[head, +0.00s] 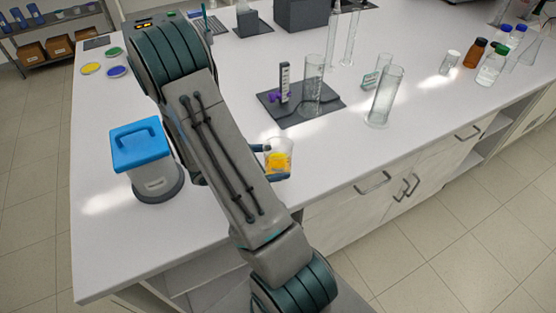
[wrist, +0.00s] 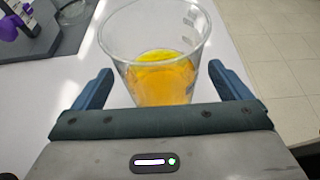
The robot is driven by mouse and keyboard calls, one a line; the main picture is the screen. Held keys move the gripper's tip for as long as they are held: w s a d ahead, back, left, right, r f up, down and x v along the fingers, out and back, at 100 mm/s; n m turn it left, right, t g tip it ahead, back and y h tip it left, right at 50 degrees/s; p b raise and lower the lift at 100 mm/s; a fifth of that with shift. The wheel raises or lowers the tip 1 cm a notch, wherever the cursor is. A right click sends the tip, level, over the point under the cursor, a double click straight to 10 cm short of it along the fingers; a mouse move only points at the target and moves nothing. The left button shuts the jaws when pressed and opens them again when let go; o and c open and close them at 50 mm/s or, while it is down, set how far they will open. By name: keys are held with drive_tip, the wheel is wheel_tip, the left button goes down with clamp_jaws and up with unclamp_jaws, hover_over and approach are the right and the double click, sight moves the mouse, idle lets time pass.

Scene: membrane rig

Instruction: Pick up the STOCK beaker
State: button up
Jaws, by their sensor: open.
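A clear beaker (head: 278,154) with yellow-orange liquid stands near the front edge of the white bench, just right of my arm in the head view. In the wrist view the beaker (wrist: 152,40) stands upright ahead of my gripper (wrist: 166,82). One blue finger is to its left and one to its right, with gaps showing on both sides. My gripper is open and holds nothing. In the head view my arm hides most of the gripper. No STOCK label can be read on the beaker.
A blue-lidded container (head: 152,172) stands left of my arm. A dark mat (head: 330,99) with a glass cylinder and a small stand lies behind the beaker. Another tall cylinder (head: 384,98) stands to the right. The bench front edge is close to the beaker.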

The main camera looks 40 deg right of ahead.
sight(271, 154)
drive_tip(key=c, duration=1.3)
drive_tip(key=shift+r, duration=0.2)
drive_tip(key=shift+r+b, duration=0.4)
drive_tip(key=shift+r, duration=0.95)
drive_tip(key=s+d+r+b, duration=0.3)
drive_tip(key=s+r, duration=0.3)
drive_tip(key=s, duration=0.3)
drive_tip(key=shift+r+b, duration=0.25)
drive_tip(key=shift+b, duration=0.45)
drive_tip(key=shift+s+r+b, duration=0.1)
drive_tip(key=shift+b, duration=0.3)
drive_tip(key=b, duration=0.1)
drive_tip(key=s+b, duration=0.1)
drive_tip(key=b, duration=0.1)
drive_tip(key=shift+s+d+r, duration=0.1)
drive_tip(key=shift+d+r, duration=0.1)
drive_tip(key=shift+r, duration=0.2)
